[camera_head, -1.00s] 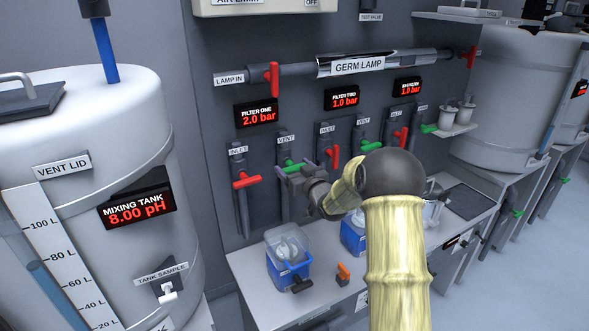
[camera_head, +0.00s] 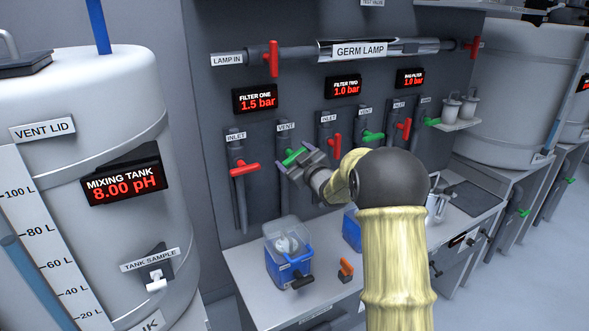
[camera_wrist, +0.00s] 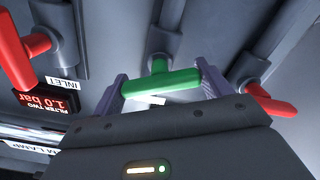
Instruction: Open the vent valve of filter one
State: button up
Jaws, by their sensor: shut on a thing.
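The green vent valve handle (camera_head: 295,157) of filter one sits on the vent pipe (camera_head: 283,203), under the VENT label, and is tilted with its right end up. My gripper (camera_head: 296,163) is at this handle. In the wrist view my gripper (camera_wrist: 165,92) has a finger on each side of the green handle (camera_wrist: 158,82) and is shut on it along its length. The filter one display (camera_head: 257,98) reads 1.5 bar. The red inlet handle (camera_head: 231,169) stands just left of the vent, lying crosswise on its pipe.
Filter two's red inlet handle (camera_head: 337,146) and green vent handle (camera_head: 367,136) are close on the right. A blue-based container (camera_head: 288,258) and an orange-topped item (camera_head: 345,270) stand on the bench below. The mixing tank (camera_head: 90,110) fills the left.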

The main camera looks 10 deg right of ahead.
jog(key=n+b, duration=0.4)
jog(key=b, duration=0.1)
jog(key=n+b, duration=0.2)
jog(key=shift+f+n, duration=0.3)
jog(key=n+b, duration=0.3)
jog(key=shift+b, duration=0.4)
jog(key=shift+r+n+b, duration=0.15)
jog(key=shift+n+b, duration=0.9)
jog(key=shift+n, duration=0.45)
jog(key=o, duration=1)
jog(key=shift+a, duration=0.1)
jog(key=shift+s+r, duration=0.1)
jog(key=shift+s, duration=0.1)
